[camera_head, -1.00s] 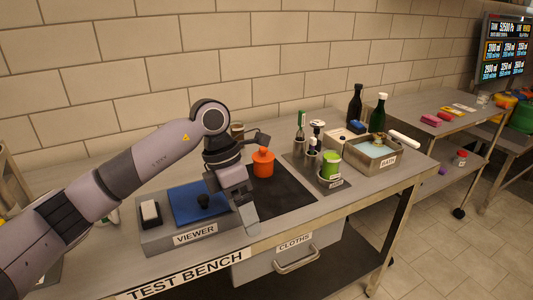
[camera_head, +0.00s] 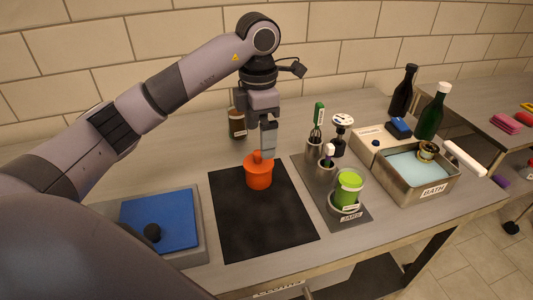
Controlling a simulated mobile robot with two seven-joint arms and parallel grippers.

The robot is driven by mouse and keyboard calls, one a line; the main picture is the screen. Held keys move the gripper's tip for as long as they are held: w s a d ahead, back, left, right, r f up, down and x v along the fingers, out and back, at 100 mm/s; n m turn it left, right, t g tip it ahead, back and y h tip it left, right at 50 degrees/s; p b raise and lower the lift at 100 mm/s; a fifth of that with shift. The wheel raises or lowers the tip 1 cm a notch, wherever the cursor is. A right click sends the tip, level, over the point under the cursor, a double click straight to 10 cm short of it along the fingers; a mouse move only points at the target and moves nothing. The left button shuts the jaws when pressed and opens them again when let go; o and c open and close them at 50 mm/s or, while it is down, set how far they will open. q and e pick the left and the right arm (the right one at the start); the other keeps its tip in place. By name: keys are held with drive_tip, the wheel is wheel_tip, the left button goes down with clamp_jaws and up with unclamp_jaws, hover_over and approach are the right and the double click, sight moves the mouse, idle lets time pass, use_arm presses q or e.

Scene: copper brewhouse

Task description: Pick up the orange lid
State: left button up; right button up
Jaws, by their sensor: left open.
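The orange lid (camera_head: 258,174), a squat round piece with a small knob on top, stands upright at the back end of the black mat (camera_head: 262,225). My left gripper (camera_head: 265,150) points down right at the lid's knob, with its jaws open. One grey finger shows clearly and overlaps the knob's edge in the picture; the other finger is mostly hidden. I cannot tell whether a finger touches the knob. My right gripper is not in view.
A brown jar (camera_head: 237,124) stands behind the gripper. Right of the mat, a grey rack (camera_head: 353,217) holds tools and a green cup (camera_head: 347,188). Beyond it are a metal bath (camera_head: 418,190) and two bottles. A blue-topped viewer (camera_head: 160,218) lies left.

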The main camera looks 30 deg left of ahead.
sight(258, 152)
use_arm(q)
drive_tip(key=shift+s+f, duration=0.25)
drive_tip(key=shift+f, duration=0.95)
drive_tip(key=shift+f+p, duration=0.35)
drive_tip(key=shift+f, duration=1.75)
drive_tip(key=c, duration=1.1)
